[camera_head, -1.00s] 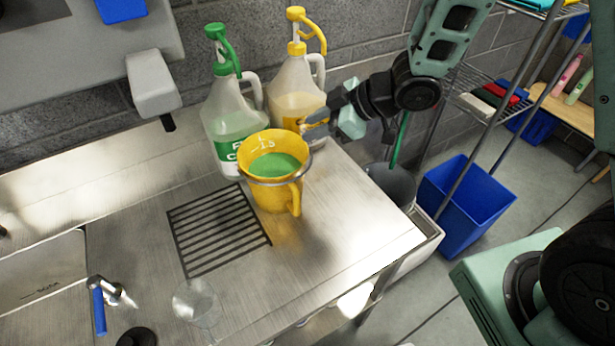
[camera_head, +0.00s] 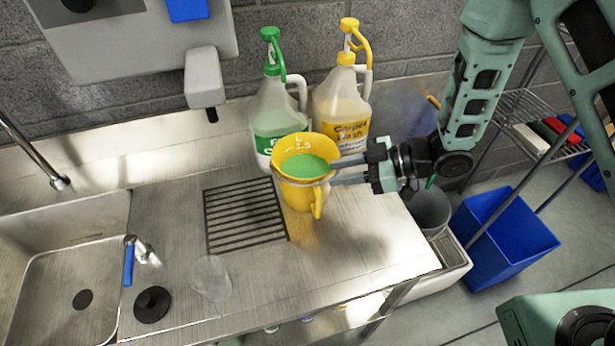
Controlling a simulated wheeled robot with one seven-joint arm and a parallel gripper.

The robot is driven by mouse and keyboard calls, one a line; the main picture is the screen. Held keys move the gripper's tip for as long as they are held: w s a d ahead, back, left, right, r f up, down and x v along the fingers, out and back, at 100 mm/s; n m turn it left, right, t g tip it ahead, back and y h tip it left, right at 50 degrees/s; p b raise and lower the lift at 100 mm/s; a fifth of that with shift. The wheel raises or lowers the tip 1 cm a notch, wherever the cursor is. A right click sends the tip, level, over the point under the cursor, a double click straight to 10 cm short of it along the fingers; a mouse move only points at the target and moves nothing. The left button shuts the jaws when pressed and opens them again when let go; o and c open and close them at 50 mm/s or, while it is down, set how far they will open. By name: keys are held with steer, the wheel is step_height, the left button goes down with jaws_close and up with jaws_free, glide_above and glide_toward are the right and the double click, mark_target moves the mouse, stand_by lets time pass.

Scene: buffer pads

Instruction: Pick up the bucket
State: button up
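A yellow bucket-like jug (camera_head: 302,190) with a spout, a handle, measuring marks and a thin grey band stands upright on the steel counter. Green shows inside it. My gripper (camera_head: 342,171) is at its right side, just below rim height, with its two grey fingers apart and pointing left at it. The fingertips overlap the jug's right edge in the picture; I cannot tell whether they touch it. A grey bucket (camera_head: 429,208) also stands lower down, off the counter's right end, partly hidden by my arm.
Jugs with a green pump (camera_head: 276,108) and a yellow pump (camera_head: 338,100) stand close behind. A drain grid (camera_head: 245,214), a clear cup (camera_head: 211,277) and a sink (camera_head: 75,270) are left. A blue bin (camera_head: 505,240) and wire shelf (camera_head: 525,115) are right. The front right counter is clear.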

mark_target(308, 180)
steer(key=p+x, duration=0.2)
steer(key=x, duration=0.5)
steer(key=shift+a, duration=0.2)
jaws_close()
steer(key=shift+f, duration=0.1)
steer(key=shift+s+d+f, duration=0.1)
steer(key=shift+d+f, duration=0.05)
steer(key=shift+d, duration=0.05)
stand_by(0.9)
